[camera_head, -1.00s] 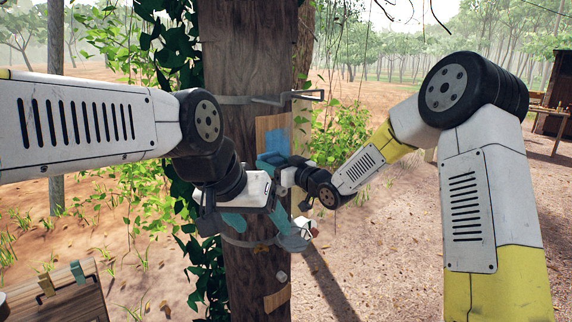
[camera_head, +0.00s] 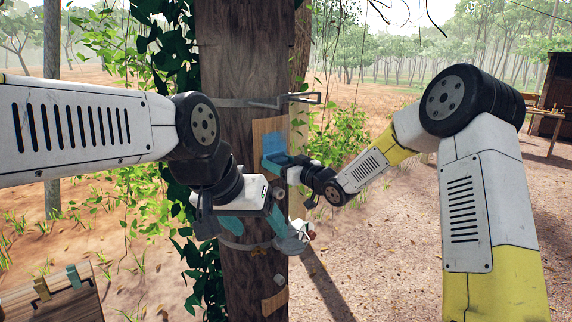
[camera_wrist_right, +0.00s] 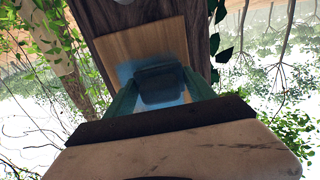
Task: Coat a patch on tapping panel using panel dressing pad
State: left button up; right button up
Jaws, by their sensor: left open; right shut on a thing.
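The tapping panel (camera_head: 258,132) is a pale wooden rectangle on the tree trunk, with a blue patch (camera_head: 274,124) on it. The right wrist view shows the panel (camera_wrist_right: 110,47) and blue around the pad. My right gripper (camera_head: 286,169) is shut on the panel dressing pad (camera_head: 274,160), at the patch's lower edge. In the right wrist view the pad (camera_wrist_right: 160,86) is a dark block between teal fingers, over the blue area; contact cannot be told. My left gripper (camera_head: 242,226) is open below the panel, its teal fingers spread in front of the trunk.
A grey cup (camera_head: 292,243) sits at the trunk's lower right, close to a left finger. A metal bracket (camera_head: 285,100) juts out above the panel. A wooden stand with clips (camera_head: 50,298) is at lower left. Leafy vines (camera_head: 180,215) line the trunk's left side.

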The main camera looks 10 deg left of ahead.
aim_at(261, 145)
jog(key=shift+w+d, duration=0.7)
jog(key=shift+w, duration=0.25)
jog(key=shift+w+d, duration=0.65)
jog(key=shift+w, duration=0.35)
jog(key=shift+w+d, duration=0.7)
jog(key=shift+w, duration=0.25)
jog(key=shift+r, duration=0.85)
jog(key=shift+s+r, duration=0.1)
jog(key=shift+s+a, duration=1.1)
jog(key=shift+s, duration=0.25)
jog(key=shift+s+a, duration=1.1)
jog(key=shift+s, duration=0.3)
jog(key=shift+s+a, duration=1.1)
jog(key=shift+s, duration=0.25)
jog(key=shift+s+r, duration=0.1)
jog(key=shift+r, duration=0.75)
jog(key=shift+w+d, duration=1.1)
jog(key=shift+w, duration=0.3)
jog(key=shift+w+d, duration=1.1)
jog(key=shift+w, duration=0.35)
jog(key=shift+w+d, duration=1.1)
jog(key=shift+w, duration=0.3)
jog(key=shift+d+r, duration=0.1)
jog(key=shift+r, duration=0.75)
jog(key=shift+s+a, duration=1.15)
jog(key=shift+s, duration=0.25)
jog(key=shift+s+a, duration=1.1)
jog(key=shift+s, duration=0.3)
jog(key=shift+s+a, duration=1.15)
jog(key=shift+s, duration=0.25)
